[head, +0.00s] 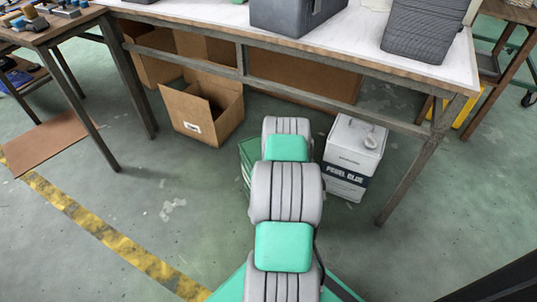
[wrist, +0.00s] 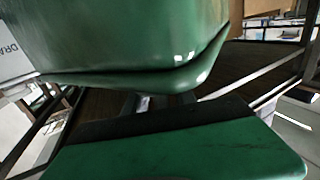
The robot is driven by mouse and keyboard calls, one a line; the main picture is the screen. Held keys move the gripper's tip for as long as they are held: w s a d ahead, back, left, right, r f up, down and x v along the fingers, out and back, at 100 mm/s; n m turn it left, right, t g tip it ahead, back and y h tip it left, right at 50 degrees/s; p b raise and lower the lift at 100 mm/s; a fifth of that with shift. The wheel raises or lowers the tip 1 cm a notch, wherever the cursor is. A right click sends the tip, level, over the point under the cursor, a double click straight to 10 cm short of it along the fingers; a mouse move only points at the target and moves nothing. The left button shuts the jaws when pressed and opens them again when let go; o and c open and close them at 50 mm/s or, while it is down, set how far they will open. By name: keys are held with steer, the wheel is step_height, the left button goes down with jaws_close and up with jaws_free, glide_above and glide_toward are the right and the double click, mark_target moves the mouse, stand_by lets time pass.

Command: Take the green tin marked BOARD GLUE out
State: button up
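A dark green tin (head: 246,165) stands on the floor below the table, mostly hidden behind my arm in the head view. Its lettering cannot be read there. In the wrist view a glossy green body with a rounded rim (wrist: 140,45) fills the top, very close. A white patch with the letters "DRA" (wrist: 12,62) shows at its left. A flat green piece with a dark band (wrist: 190,150) lies across the bottom; I cannot tell whether it is part of my gripper. My gripper is hidden behind my arm in the head view, and its grip cannot be made out.
A white tin marked PANEL GLUE (head: 352,158) stands on the floor just right of my arm. An open cardboard box (head: 203,112) stands to the left. The table (head: 300,52) overhangs, with a leg (head: 410,175) at right. Open floor lies at lower left.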

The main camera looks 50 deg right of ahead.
steer(key=shift+o, duration=0.4)
steer(key=shift+a, duration=0.15)
steer(key=p+v, duration=0.1)
steer(key=v, duration=0.6)
steer(key=shift+s+a+p, duration=0.25)
steer(key=shift+p, duration=0.1)
